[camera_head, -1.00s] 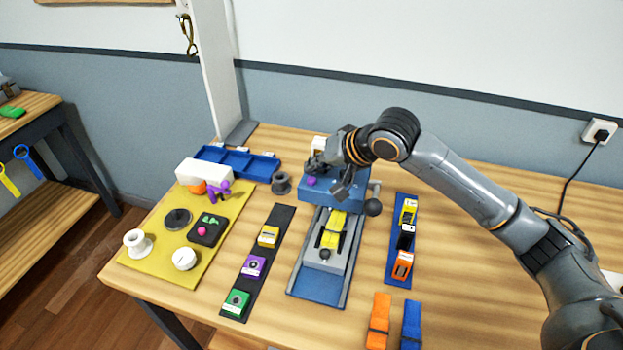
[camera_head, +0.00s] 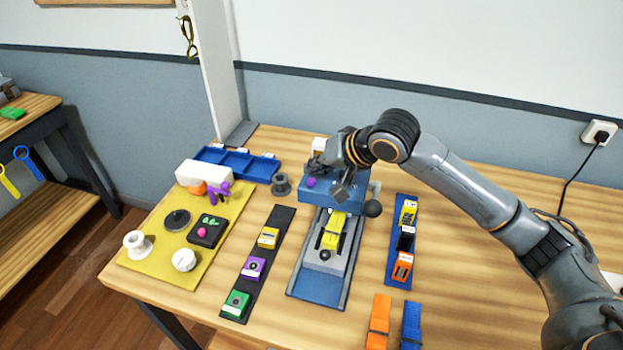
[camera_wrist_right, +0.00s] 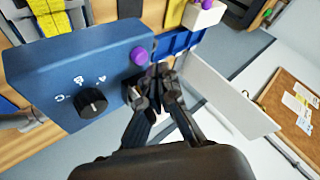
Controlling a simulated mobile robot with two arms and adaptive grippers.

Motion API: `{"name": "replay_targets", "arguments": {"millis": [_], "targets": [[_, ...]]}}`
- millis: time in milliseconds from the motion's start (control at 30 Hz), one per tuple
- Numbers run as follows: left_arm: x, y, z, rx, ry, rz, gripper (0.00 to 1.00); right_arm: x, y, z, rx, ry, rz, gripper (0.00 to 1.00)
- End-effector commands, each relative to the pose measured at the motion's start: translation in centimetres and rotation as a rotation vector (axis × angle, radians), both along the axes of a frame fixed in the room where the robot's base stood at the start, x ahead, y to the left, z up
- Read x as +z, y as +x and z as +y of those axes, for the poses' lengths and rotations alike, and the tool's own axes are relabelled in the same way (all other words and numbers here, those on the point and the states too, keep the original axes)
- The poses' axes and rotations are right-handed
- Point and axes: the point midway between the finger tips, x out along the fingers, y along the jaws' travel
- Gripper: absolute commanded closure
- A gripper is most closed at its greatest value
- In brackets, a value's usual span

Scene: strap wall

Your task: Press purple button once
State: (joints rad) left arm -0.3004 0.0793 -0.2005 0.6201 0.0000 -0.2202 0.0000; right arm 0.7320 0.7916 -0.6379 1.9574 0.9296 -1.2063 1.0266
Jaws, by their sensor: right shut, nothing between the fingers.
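The purple button (camera_head: 311,182) is a small round knob on the blue machine housing (camera_head: 322,197). In the right wrist view the purple button (camera_wrist_right: 139,56) sits near the edge of the blue housing (camera_wrist_right: 65,65), beside a black dial (camera_wrist_right: 92,102). My right gripper (camera_head: 328,175) is over the housing, just beside the button in the head view. In the right wrist view its fingertips (camera_wrist_right: 158,74) are together and empty, close to the button at its lower right. I cannot tell whether they touch it. My left gripper is in neither view.
A blue compartment tray (camera_head: 236,163) and a yellow mat (camera_head: 150,254) with several items lie to the left. A black strip (camera_head: 246,286) holds yellow, purple and green blocks. A blue strip (camera_head: 391,238) with clips lies right of the machine. The table is clear further right.

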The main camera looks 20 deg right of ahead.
Motion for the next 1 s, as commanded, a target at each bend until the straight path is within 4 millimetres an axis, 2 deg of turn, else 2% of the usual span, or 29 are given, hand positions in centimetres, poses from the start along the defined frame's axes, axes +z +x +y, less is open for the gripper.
{"name": "replay_targets", "arguments": {"millis": [367,1000], "targets": [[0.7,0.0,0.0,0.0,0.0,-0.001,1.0,-0.7,0.0,0.0,-0.001,0.001,0.0,1.0],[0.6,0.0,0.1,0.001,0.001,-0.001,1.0,-1.1,0.0,0.0,0.001,0.0,0.001,1.0]]}}
